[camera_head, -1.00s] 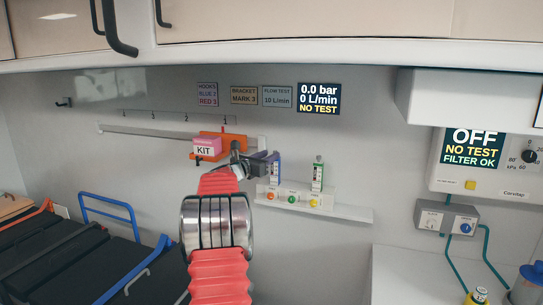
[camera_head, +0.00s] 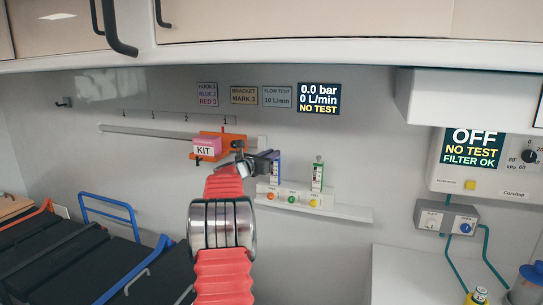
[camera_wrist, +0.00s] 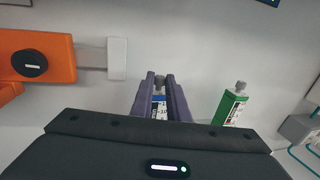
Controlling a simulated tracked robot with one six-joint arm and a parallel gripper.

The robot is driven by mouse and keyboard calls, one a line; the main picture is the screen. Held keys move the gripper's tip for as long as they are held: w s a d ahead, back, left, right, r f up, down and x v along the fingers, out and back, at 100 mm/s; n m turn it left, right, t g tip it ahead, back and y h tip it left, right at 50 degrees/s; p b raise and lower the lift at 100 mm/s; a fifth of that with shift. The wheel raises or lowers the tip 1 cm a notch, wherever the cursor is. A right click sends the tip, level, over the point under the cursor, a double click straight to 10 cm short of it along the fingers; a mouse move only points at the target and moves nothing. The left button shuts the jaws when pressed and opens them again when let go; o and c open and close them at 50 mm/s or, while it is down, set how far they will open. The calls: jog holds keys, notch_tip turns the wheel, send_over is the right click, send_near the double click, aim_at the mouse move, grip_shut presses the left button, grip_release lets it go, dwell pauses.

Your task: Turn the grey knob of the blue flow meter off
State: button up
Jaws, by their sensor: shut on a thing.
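The blue flow meter (camera_head: 276,172) stands upright on the white wall rail, partly hidden behind my gripper (camera_head: 268,158). In the wrist view its blue and white body (camera_wrist: 159,104) shows between the two purple-grey fingers of my gripper (camera_wrist: 160,88). The grey knob (camera_wrist: 159,80) sits at its top, between the fingers, and my gripper is shut on it. The knob's turn position cannot be made out. The wall display (camera_head: 319,98) reads 0.0 bar, 0 L/min, NO TEST.
A green flow meter (camera_head: 318,174) stands just right, also in the wrist view (camera_wrist: 230,107). Coloured outlets (camera_head: 291,199) sit below. An orange bracket (camera_head: 232,140) with a pink KIT box (camera_head: 206,148) is at left. A cabinet (camera_head: 300,30) overhangs above.

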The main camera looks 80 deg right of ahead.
grip_shut()
jog(key=shift+s+r+t, duration=0.1)
jog(key=shift+t, duration=0.2)
jog(key=shift+s+r+n+t+h, duration=0.15)
jog(key=shift+n+t+h, duration=0.25)
jog(key=shift+n+t, duration=0.7)
jog(key=shift+s+n+t, duration=0.2)
jog(key=shift+n+t, duration=0.6)
jog(key=shift+t, duration=0.7)
jog(key=shift+s+n+t, duration=0.1)
jog(key=shift+n+t, duration=0.2)
jog(key=shift+t, duration=0.2)
